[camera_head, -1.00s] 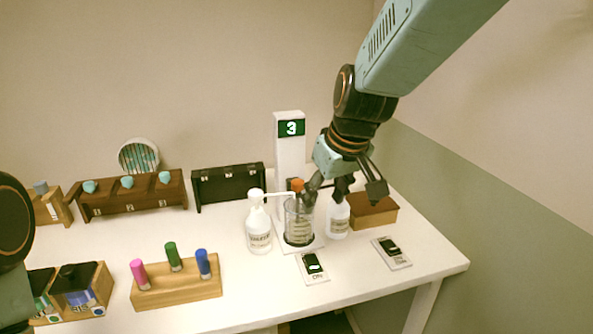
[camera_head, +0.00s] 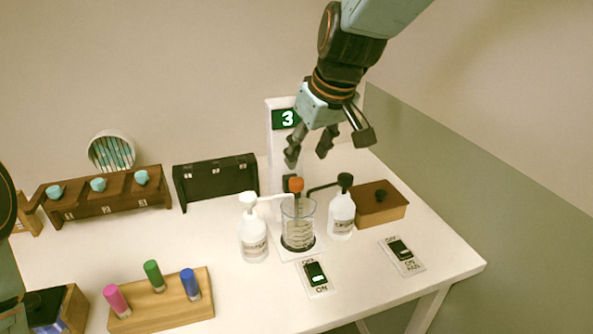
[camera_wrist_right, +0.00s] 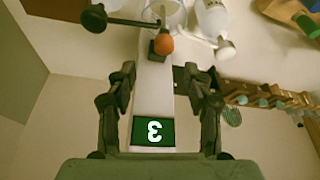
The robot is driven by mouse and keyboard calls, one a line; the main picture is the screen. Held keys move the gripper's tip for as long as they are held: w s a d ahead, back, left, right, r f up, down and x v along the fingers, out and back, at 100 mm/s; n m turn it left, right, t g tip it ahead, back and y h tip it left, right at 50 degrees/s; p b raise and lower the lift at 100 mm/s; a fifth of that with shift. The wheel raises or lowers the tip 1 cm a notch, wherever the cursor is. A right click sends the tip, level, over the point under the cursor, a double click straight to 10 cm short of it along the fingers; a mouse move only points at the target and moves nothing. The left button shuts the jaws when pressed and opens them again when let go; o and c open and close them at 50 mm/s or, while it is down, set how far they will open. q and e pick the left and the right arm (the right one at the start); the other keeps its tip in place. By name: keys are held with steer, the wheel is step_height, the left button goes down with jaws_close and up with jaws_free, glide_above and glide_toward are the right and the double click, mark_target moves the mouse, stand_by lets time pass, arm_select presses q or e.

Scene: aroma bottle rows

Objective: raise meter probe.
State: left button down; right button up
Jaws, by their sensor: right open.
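The meter is a white column with a green display (camera_head: 285,118) reading 3. An orange-topped probe (camera_head: 296,185) stands at the column's front, at the back rim of a glass beaker (camera_head: 298,226). The orange knob (camera_wrist_right: 163,44) also shows in the right wrist view, beyond the fingertips. My right gripper (camera_head: 325,150) is open and empty, above and slightly right of the probe, pointing down. In the right wrist view its fingers (camera_wrist_right: 160,85) are spread on either side of the column. Only a dark part of my left arm shows at the left edge; its gripper is out of view.
White pump bottles stand left (camera_head: 253,235) and right (camera_head: 341,215) of the beaker, spouts reaching toward it. Two switch plates (camera_head: 316,281) (camera_head: 401,254) lie in front. A wooden box (camera_head: 379,207) sits right. A wooden block (camera_head: 165,305) holds coloured vials at front left.

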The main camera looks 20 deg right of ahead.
mark_target(297, 179)
steer(key=x, duration=0.7)
steer(key=shift+a+f+b, duration=0.15)
steer(key=shift+b, duration=0.2)
steer(key=shift+s+a, duration=0.25)
steer(key=shift+s, duration=0.1)
steer(key=shift+w+d+f, duration=0.1)
steer(key=shift+w+d, duration=0.1)
steer(key=shift+w, duration=0.15)
steer(key=c, duration=0.5)
steer(key=shift+s+a, duration=0.15)
steer(key=shift+c, duration=1.4)
jaws_close()
